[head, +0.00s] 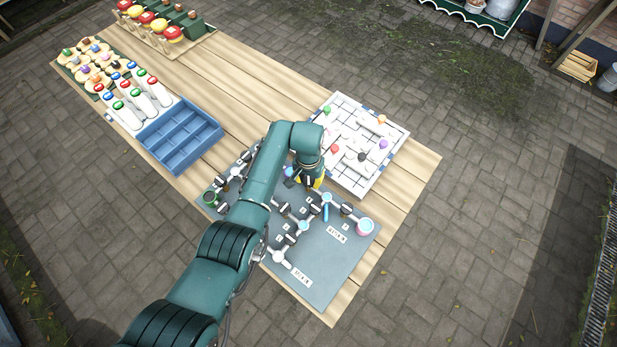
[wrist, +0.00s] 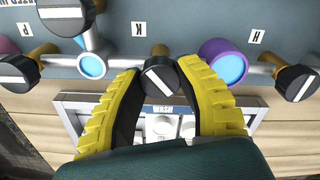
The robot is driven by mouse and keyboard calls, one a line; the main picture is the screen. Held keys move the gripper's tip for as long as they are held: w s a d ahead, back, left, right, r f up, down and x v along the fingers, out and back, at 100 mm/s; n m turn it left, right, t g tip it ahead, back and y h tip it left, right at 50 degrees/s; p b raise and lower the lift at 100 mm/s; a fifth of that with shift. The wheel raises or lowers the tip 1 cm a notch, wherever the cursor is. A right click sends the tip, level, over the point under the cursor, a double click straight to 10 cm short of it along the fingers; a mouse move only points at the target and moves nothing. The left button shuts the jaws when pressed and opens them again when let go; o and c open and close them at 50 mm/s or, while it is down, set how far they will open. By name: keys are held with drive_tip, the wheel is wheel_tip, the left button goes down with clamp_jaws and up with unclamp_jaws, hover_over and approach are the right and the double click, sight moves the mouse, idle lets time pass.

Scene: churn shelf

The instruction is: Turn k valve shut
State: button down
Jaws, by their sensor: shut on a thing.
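The K valve (wrist: 164,80) is a black round knob with a white bar, just below the K label (wrist: 140,29) in the wrist view. Its white bar runs diagonally across the knob. My gripper (wrist: 164,88) has its two yellow ribbed fingers on either side of this knob and is shut on it. In the head view my gripper (head: 314,183) is at the far edge of the grey valve board (head: 335,262), and my arm hides part of the board and the knob.
The H valve (wrist: 295,82) and P valve (wrist: 18,76) flank it on the pipe. A purple-rimmed blue port (wrist: 226,62) is close right. A white gridded board (head: 350,180) lies just behind. A blue divided tray (head: 180,135) stands left; bare table lies behind.

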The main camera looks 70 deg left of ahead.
sight(309, 180)
drive_tip(key=m, duration=0.4)
drive_tip(key=shift+m+p, duration=0.3)
drive_tip(key=shift+p, duration=0.05)
drive_tip(key=shift+f+m, duration=0.1)
drive_tip(key=shift+m, duration=1.5)
drive_tip(key=c, duration=0.6)
unclamp_jaws()
wheel_tip(309, 180, up, 12)
